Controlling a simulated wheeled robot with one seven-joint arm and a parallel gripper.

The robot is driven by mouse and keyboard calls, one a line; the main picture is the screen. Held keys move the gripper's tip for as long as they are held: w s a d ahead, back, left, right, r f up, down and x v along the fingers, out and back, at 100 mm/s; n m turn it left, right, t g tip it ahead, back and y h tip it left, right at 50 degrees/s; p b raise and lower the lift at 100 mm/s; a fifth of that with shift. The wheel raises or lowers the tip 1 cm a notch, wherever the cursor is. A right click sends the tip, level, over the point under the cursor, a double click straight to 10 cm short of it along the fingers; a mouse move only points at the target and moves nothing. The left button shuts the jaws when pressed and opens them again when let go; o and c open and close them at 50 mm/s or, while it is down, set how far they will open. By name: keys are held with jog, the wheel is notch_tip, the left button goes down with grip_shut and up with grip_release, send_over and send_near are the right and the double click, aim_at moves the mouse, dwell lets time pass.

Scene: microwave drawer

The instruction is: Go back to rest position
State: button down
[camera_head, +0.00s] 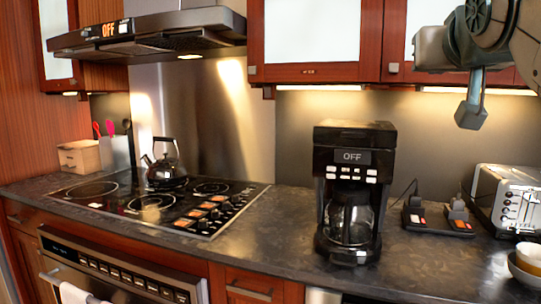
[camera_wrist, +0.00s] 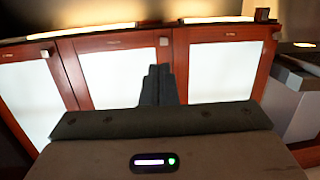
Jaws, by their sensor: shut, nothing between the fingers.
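My gripper (camera_head: 470,113) is at the upper right of the head view, in front of the wall cabinets and above the counter's right part. Its fingers point downward and are shut with nothing between them. In the wrist view the closed fingers (camera_wrist: 158,86) stand together in the middle, with cabinet doors behind them. Nothing is seen touching the gripper.
Red-framed wall cabinets (camera_head: 314,72) are behind my arm. Below stand a black coffee maker (camera_head: 350,185), a toaster (camera_head: 505,197) and a bowl (camera_head: 525,270). A kettle (camera_head: 165,165) sits on the cooktop (camera_head: 150,208), under a range hood (camera_head: 150,32).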

jog(key=w+a+f+n+g+y+p, duration=0.1)
jog(key=a+f+g+y+p, duration=0.15)
jog(key=f, duration=0.65)
jog(key=w+a+f+n+g+y+p, duration=0.1)
jog(key=a+f+g+p, duration=0.25)
jog(key=f, duration=0.55)
jog(key=s+a+f+g+p, duration=0.2)
jog(key=s+f+g+p, duration=0.1)
jog(key=s+f, duration=0.4)
jog(key=s+a+f+g+y+p, duration=0.1)
jog(key=s+a+f+g+p, duration=0.2)
jog(key=s+f, duration=0.4)
notch_tip(320, 180, down, 7)
jog(key=shift+f+n+g, duration=0.1)
jog(key=shift+n+g, duration=0.3)
jog(key=shift+g, duration=0.1)
